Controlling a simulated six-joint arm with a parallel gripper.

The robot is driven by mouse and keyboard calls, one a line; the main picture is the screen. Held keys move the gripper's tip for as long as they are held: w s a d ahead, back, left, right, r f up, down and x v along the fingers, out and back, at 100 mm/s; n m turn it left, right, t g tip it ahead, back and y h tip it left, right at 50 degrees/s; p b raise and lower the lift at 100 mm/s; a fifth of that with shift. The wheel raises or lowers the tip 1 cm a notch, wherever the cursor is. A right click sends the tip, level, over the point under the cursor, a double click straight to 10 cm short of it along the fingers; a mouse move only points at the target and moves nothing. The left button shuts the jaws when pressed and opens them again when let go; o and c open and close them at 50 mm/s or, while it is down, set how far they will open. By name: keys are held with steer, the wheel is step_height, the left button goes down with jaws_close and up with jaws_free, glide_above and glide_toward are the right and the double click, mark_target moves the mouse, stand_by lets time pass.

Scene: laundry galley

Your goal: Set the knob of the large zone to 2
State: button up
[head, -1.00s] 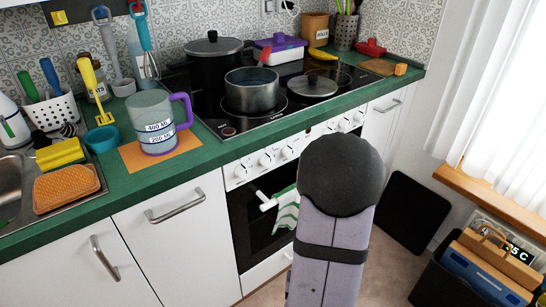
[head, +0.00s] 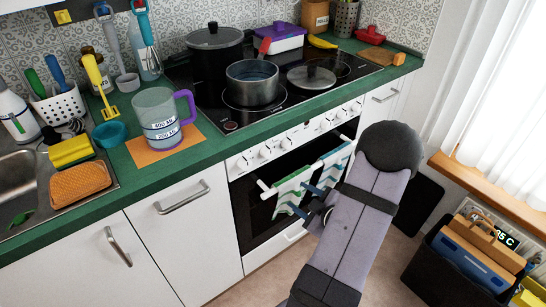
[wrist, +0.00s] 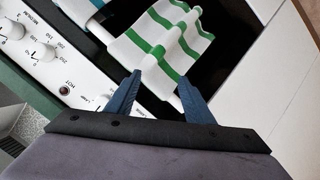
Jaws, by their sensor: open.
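A row of white knobs runs along the white oven panel (head: 300,137) under the hob, in the head view. One knob (head: 246,160) is at its left end and another (head: 356,107) at its right end. In the wrist view a knob (wrist: 44,53) with number marks and a second knob (wrist: 12,28) show at the left. I cannot tell which belongs to the large zone. My gripper (head: 294,198) is open and empty, below the panel in front of the oven door. Its blue fingers also show in the wrist view (wrist: 160,77), apart from the knobs.
A green-striped towel (head: 291,190) and a teal-striped towel (head: 334,163) hang on the oven handle close to my fingers. A steel pot (head: 252,84) and a lidded pan (head: 312,78) stand on the hob (head: 205,105). A measuring jug (head: 158,112) stands left of it.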

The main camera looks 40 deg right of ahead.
mark_target(270, 155)
steer(key=w+a+r+n+t+y, duration=0.1)
steer(key=r+n+t, duration=0.4)
steer(key=r, duration=0.6)
steer(key=shift+w+a+y, duration=0.4)
steer(key=shift+w+a, duration=0.45)
steer(key=shift+a, duration=0.25)
steer(key=shift+w+p, duration=0.45)
steer(key=shift+w, duration=3.2)
steer(key=c, duration=1)
